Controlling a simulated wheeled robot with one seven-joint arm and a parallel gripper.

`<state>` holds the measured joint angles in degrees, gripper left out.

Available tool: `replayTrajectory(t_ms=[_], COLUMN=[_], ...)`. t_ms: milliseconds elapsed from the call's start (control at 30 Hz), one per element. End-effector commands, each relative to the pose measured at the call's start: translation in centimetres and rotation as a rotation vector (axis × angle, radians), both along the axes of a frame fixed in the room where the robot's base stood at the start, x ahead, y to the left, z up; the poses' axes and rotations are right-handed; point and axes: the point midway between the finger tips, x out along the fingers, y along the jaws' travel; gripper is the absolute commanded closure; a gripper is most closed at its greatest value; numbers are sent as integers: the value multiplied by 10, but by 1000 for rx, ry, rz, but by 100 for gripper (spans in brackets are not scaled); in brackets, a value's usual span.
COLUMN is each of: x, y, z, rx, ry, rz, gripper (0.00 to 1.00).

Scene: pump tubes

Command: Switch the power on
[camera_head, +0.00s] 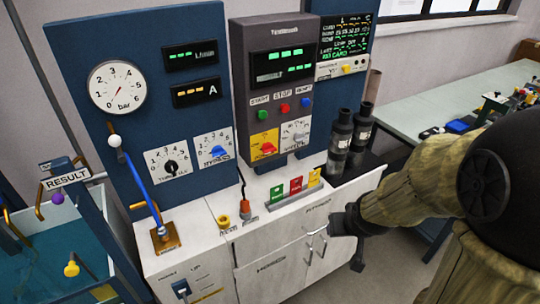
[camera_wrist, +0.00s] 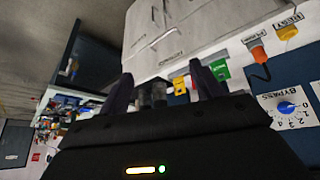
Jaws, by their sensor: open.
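A red rotary switch (camera_head: 267,148) on a yellow plate sits at the lower left of the dark control panel (camera_head: 278,66). It is likely the power switch, but its label is too small to read. The panel's displays show green dashes. My gripper (camera_head: 340,222) is in front of the white cabinet's right side, below and to the right of the switch and well apart from it. In the wrist view my gripper (camera_wrist: 166,88) shows two dark, spread fingers with nothing held between them. The switch is outside the wrist view.
Green, red and yellow tags (camera_head: 296,185) stand on the cabinet top (camera_head: 222,207). Two dark cylinders (camera_head: 340,140) stand right of the panel. A blue bypass knob (camera_wrist: 286,107) shows in the wrist view. A cluttered bench (camera_head: 440,105) is at right, a water tank (camera_head: 60,250) at left.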

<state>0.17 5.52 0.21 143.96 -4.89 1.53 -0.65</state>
Motion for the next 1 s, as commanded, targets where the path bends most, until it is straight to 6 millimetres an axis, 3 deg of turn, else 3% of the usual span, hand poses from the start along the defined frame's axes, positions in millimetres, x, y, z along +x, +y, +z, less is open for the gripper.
replayTrajectory(t_ms=[33,200,433,700,1000], x=[19,81,137,157,157], y=[1,20,62,106,112], z=[-14,-21,-21,-12,-4], rx=[0,31,152,357,404], ry=[-64,-320,-650,-947,-1003], rz=[23,135,302,463,489], gripper=[35,35,35,35,35])
